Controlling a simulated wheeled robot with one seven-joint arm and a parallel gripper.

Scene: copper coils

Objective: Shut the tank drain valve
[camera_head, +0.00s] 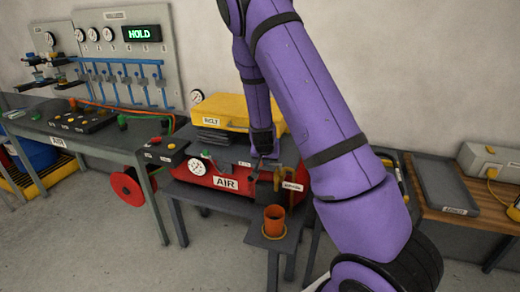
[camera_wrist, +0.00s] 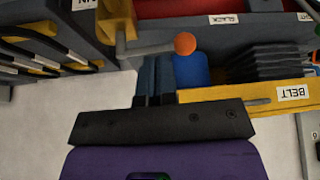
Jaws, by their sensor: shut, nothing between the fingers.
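The red tank (camera_head: 213,181) labelled AIR sits on a dark stand in the head view. A brass-coloured fitting (camera_head: 278,180), which looks like the drain valve, is at its right end beside a small white label (camera_head: 292,186). In the wrist view the brass part (camera_wrist: 128,20) is at the top, with a grey lever-like bar (camera_wrist: 148,48) running right toward an orange ball (camera_wrist: 185,43). My gripper (camera_head: 264,153) is shut and empty above the tank's right part. In the wrist view its fingertips (camera_wrist: 155,60) are close to the bar; I cannot tell whether they touch.
An orange cup (camera_head: 274,221) is on a small shelf in front. A grey tray (camera_head: 440,185) lies on the wooden bench at right. A gauge bench (camera_head: 90,142) is at left. Floor is clear in front.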

